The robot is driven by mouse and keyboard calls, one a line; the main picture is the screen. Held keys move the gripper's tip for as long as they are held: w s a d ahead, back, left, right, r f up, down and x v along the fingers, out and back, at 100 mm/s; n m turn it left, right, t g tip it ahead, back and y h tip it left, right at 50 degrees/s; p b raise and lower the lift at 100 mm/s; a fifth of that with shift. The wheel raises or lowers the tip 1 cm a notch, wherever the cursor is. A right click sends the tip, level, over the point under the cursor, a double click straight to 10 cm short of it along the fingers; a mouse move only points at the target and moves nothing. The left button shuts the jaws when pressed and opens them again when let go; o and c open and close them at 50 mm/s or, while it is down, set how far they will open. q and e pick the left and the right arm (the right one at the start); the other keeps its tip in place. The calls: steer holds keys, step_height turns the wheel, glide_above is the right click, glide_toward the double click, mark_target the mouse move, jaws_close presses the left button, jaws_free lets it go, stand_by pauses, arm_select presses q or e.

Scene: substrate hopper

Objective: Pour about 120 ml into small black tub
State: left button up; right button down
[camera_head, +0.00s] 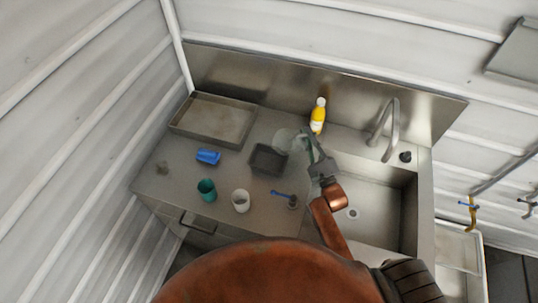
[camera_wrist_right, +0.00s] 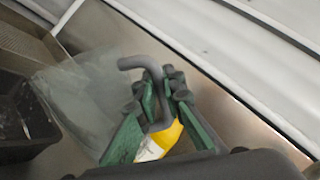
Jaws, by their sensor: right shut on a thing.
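The small black tub (camera_head: 268,160) stands on the steel counter, left of my right gripper; its dark side also shows at the left of the right wrist view (camera_wrist_right: 22,125). My right gripper (camera_head: 309,147) is shut on the grey handle (camera_wrist_right: 153,95) of a clear see-through jug (camera_head: 286,139). The green fingers (camera_wrist_right: 163,90) close around this handle. The jug is beside the tub's back right edge, and it shows as a pale blur in the wrist view (camera_wrist_right: 85,95). Its tilt and contents are hard to tell. My left gripper is out of view.
A yellow bottle (camera_head: 318,116) stands behind the gripper. A tap (camera_head: 389,125) and sink (camera_head: 385,205) are at the right. A shallow tray (camera_head: 213,118), blue object (camera_head: 208,156), teal cup (camera_head: 207,190), white cup (camera_head: 240,201) and blue-handled tool (camera_head: 283,194) surround the tub.

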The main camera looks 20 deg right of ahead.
steer(key=shift+w+d+r+m+h+p, duration=0.1)
steer(key=shift+w+d+m+h+p, duration=0.35)
steer(key=shift+m+p, duration=0.6)
steer(key=shift+d+m+g+p, duration=0.2)
steer(key=shift+m+g+p, duration=0.1)
steer(key=shift+p, duration=0.1)
steer(key=shift+f, duration=0.25)
stand_by(0.7)
